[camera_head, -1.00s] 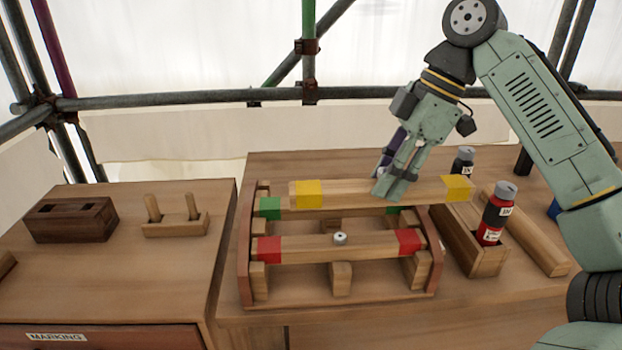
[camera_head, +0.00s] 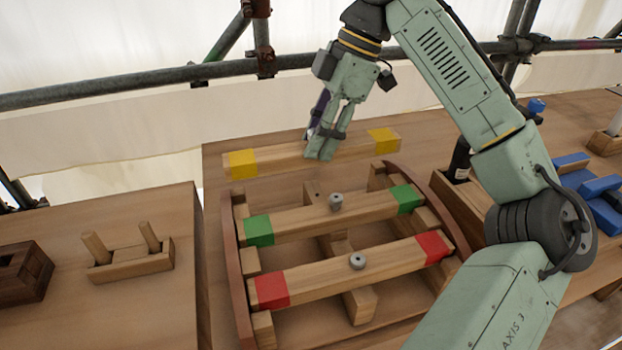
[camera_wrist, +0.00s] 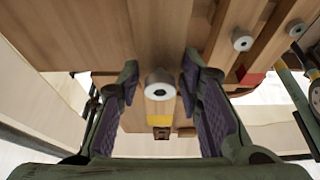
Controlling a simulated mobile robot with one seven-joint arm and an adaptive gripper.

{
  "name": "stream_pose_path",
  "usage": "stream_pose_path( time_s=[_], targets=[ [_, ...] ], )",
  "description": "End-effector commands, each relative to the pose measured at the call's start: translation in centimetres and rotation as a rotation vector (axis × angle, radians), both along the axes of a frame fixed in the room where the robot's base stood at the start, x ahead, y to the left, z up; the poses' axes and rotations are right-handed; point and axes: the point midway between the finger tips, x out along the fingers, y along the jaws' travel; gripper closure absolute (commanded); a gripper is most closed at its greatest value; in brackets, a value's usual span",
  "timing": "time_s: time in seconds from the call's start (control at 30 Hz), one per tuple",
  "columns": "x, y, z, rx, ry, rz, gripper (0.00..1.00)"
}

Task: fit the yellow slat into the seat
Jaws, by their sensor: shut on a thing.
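The yellow slat (camera_head: 280,158) is a wooden bar with a yellow band near each end. My gripper (camera_head: 320,150) is shut on it near its middle and holds it beyond the far side of the curved wooden frame (camera_head: 238,290). In the wrist view, a grey knob (camera_wrist: 160,85) sits between my finger pads, and a yellow band (camera_wrist: 158,120) shows beyond it. The frame's rear supports, with a middle block (camera_head: 313,190) and a right one (camera_head: 378,176), have no slat on them. Whether the slat touches anything below is unclear.
The green-banded slat (camera_head: 300,222) and red-banded slat (camera_head: 330,273) lie across the frame, each with a grey knob. A two-peg wooden holder (camera_head: 130,262) stands left on a separate bench. A dark bottle (camera_head: 460,160) and blue parts (camera_head: 585,185) are at right.

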Motion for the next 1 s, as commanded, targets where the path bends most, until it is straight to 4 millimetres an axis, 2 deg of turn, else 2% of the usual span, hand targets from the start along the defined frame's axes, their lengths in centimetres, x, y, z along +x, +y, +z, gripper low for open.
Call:
stream_pose_path(
  time_s=[0.03, 0.1, 0.37, 0.53, 0.63, 0.77, 0.8, 1.0],
  targets=[
    [0.0, 0.0, -1.2, 0.003, 0.003, 0.002, 1.0],
    [0.0, 0.0, -2.3, 0.004, 0.002, 0.001, 1.0],
    [0.0, 0.0, -4.5, 0.002, 0.001, 0.0, 1.0],
    [0.0, 0.0, -7.0, 0.001, 0.002, -0.001, 1.0],
    [0.0, 0.0, -7.7, 0.001, -0.001, 0.0, 1.0],
    [0.0, 0.1, -7.7, 0.001, -0.001, 0.0, 1.0],
    [0.0, 0.1, -7.7, 0.0, 0.0, 0.0, 0.67],
    [0.0, 0.1, -7.7, 0.0, 0.0, 0.0, 0.53]
  ],
)
